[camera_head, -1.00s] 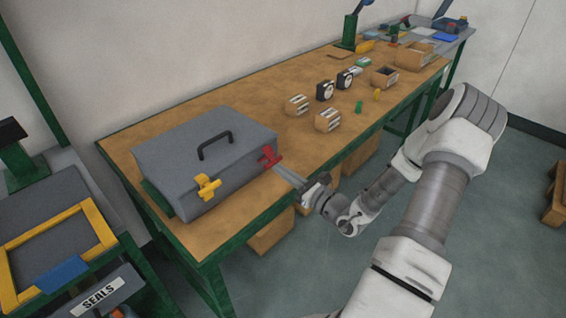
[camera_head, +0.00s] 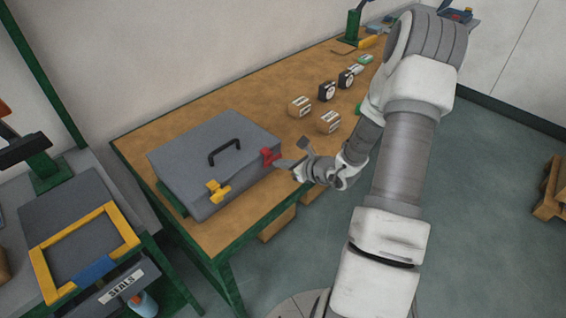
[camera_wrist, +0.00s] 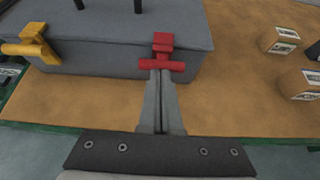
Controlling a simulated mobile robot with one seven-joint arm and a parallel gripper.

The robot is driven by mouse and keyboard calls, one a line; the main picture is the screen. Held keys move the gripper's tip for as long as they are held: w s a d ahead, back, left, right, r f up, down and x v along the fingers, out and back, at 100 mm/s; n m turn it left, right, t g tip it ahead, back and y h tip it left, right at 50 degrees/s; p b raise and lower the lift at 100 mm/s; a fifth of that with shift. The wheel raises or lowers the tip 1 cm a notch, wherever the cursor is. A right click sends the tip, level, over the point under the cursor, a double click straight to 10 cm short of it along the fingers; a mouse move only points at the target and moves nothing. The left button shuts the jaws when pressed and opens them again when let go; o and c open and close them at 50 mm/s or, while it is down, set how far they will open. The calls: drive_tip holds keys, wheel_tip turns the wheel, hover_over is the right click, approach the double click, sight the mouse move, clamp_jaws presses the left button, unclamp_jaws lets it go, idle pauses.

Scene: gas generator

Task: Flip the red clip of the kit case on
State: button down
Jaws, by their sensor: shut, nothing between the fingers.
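The grey kit case (camera_head: 222,160) lies closed on the wooden workbench, with a black handle on its lid. Its red clip (camera_head: 270,158) is on the front face at the right end; in the wrist view the red clip (camera_wrist: 162,54) has an upright part and a crossbar. A yellow clip (camera_head: 218,192) sits at the left of the same face and also shows in the wrist view (camera_wrist: 32,44). My gripper (camera_head: 279,163) is shut and empty. In the wrist view its fingertips (camera_wrist: 158,74) are at the red clip's crossbar; whether they touch it I cannot tell.
The workbench (camera_head: 232,236) has free room in front of the case. Labelled blocks (camera_head: 329,122) and dark round gauges (camera_head: 327,91) stand to the right. A side table at left holds a yellow-framed panel (camera_head: 122,222).

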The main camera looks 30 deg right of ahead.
drive_tip(key=shift+r+p, duration=0.45)
drive_tip(key=shift+r, duration=0.35)
drive_tip(key=shift+s+r, duration=0.1)
